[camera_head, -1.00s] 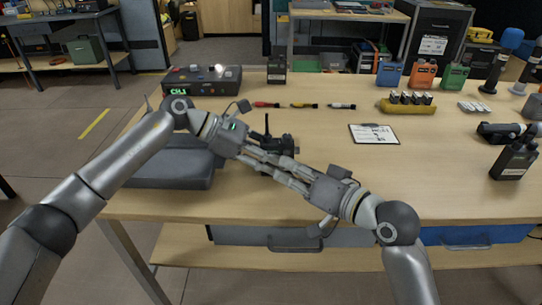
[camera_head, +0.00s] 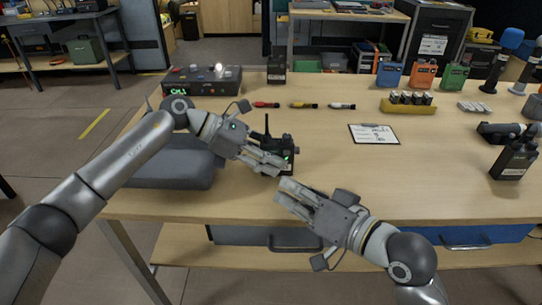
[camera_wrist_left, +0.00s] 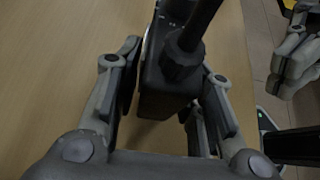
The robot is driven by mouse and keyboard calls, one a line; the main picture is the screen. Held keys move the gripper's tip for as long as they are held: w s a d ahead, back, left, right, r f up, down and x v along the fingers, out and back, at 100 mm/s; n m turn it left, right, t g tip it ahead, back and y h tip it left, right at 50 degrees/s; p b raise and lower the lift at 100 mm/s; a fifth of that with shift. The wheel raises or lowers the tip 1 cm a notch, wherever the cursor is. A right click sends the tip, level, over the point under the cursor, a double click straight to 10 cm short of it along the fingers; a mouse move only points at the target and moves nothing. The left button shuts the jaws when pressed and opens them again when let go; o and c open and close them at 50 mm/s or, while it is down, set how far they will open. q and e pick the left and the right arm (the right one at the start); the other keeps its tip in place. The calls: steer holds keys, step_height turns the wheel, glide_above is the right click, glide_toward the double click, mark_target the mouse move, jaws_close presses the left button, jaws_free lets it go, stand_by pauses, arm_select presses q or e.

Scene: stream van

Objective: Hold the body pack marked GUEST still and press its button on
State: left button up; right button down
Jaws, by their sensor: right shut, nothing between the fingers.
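Any GUEST marking is too small to read. My left gripper (camera_head: 272,162) has its fingers on either side of the pack. In the left wrist view the pack (camera_wrist_left: 165,100) sits between the finger pads, its antenna towards the camera. My right gripper (camera_head: 284,191) is shut and empty, just in front of the pack and apart from it. It also shows at the upper right of the left wrist view (camera_wrist_left: 297,55).
A grey case (camera_head: 165,175) lies under my left arm. A control box (camera_head: 200,80), coloured markers (camera_head: 303,105) and a clipboard (camera_head: 374,134) lie behind and right. Another black pack (camera_head: 514,160) stands far right. The bench's right front is clear.

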arm_select(q)
steer(key=o, duration=0.3)
